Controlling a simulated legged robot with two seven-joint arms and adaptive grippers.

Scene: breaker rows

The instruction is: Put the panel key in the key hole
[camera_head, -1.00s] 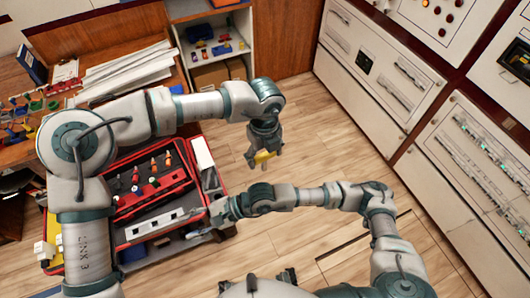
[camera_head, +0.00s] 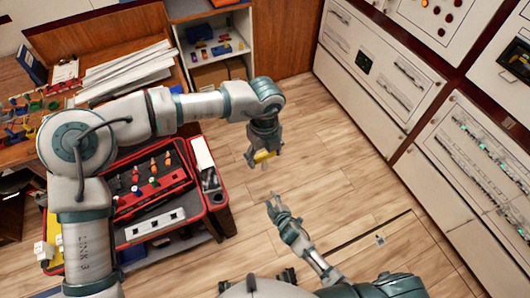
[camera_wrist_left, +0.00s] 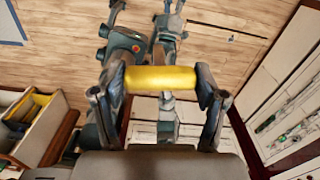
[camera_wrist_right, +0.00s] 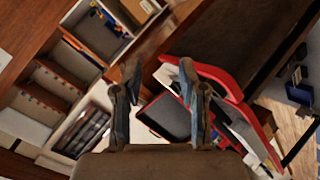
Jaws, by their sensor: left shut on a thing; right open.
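My left gripper (camera_head: 261,158) is shut on a yellow piece (camera_head: 266,155), which looks like the panel key, and holds it in the air above the wood floor. In the left wrist view the yellow bar (camera_wrist_left: 160,79) spans crosswise between the two fingers; the rest of it is hidden. My right gripper (camera_head: 276,204) is open and empty, below and apart from the left one. Its parted fingers also show in the right wrist view (camera_wrist_right: 158,80). I cannot make out the key hole in any view.
White cabinet panels (camera_head: 385,70) with handles and lights line the right side. A red-rimmed tool cart (camera_head: 222,200) with several tools stands at the left, by a wooden desk (camera_head: 60,45) with papers. A small shelf (camera_head: 245,18) is at the back. The floor (camera_head: 310,150) between is clear.

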